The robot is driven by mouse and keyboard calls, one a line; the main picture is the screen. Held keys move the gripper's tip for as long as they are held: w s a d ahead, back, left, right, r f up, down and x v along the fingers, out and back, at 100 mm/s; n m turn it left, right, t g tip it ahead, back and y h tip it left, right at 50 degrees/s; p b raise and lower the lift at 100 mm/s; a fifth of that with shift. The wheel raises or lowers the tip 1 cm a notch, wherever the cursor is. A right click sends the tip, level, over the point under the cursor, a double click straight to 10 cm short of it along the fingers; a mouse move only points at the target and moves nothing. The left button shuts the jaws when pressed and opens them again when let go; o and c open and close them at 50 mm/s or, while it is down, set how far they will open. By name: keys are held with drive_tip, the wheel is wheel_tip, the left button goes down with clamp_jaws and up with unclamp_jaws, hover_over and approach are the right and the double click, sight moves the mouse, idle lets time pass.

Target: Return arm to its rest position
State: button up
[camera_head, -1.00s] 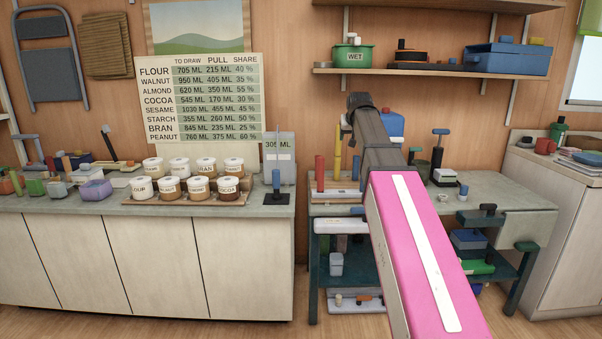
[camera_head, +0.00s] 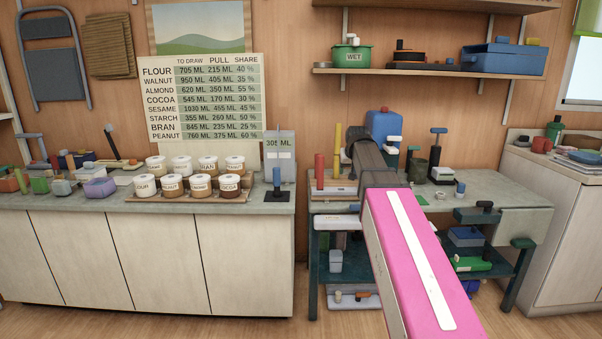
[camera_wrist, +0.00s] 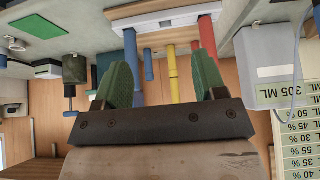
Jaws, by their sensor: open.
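My arm (camera_head: 410,255), with a pink cover and a white stripe, reaches from the bottom of the head view toward the workbench. Its dark far end (camera_head: 368,155) is in front of the blue jug, and my fingers cannot be made out there. In the wrist view, which looks upside down, my gripper (camera_wrist: 162,82) shows two green fingers spread wide apart. Nothing is held between them. Yellow (camera_wrist: 172,75), red (camera_wrist: 207,38) and blue upright bars show behind and around the fingers, apparently farther off.
The workbench (camera_head: 515,185) carries a blue jug (camera_head: 384,122), a red post (camera_head: 319,170) and small tools. Left of it, a counter (camera_head: 75,205) holds a tray of labelled jars (camera_head: 187,198) and a measuring container (camera_head: 281,152). A shelf (camera_head: 400,72) runs above the bench.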

drive_tip(key=s+f+g, duration=0.3)
drive_tip(key=s+f, duration=1.1)
drive_tip(key=f, duration=0.4)
drive_tip(key=s+f+g, duration=0.3)
drive_tip(key=s+f, duration=1.1)
drive_tip(key=f, duration=0.4)
